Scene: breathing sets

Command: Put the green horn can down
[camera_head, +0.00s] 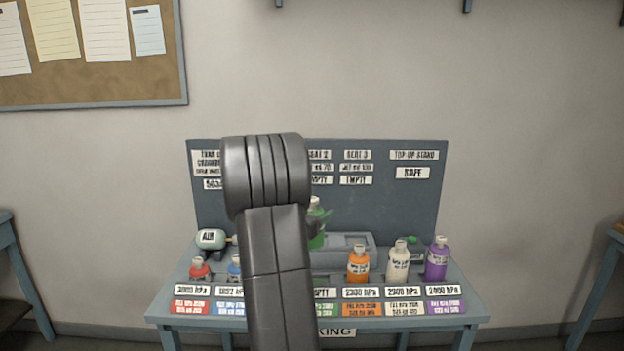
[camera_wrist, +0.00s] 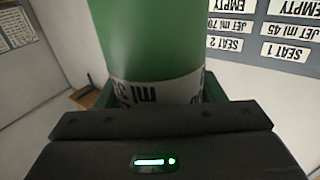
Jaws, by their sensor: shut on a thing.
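The green horn can (camera_head: 316,240) shows just right of my arm in the head view, in front of the back panel. My arm hides much of it. In the wrist view the green can (camera_wrist: 150,45) fills the upper middle, with a white label band upside down near its lower end. My gripper (camera_wrist: 160,106) is shut on the can. In the head view the gripper is mostly behind my arm. I cannot tell whether the can's base touches anything.
Red (camera_head: 200,270), blue (camera_head: 235,268), orange (camera_head: 358,264), white (camera_head: 398,262) and purple (camera_head: 437,258) bottles stand along the stand.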

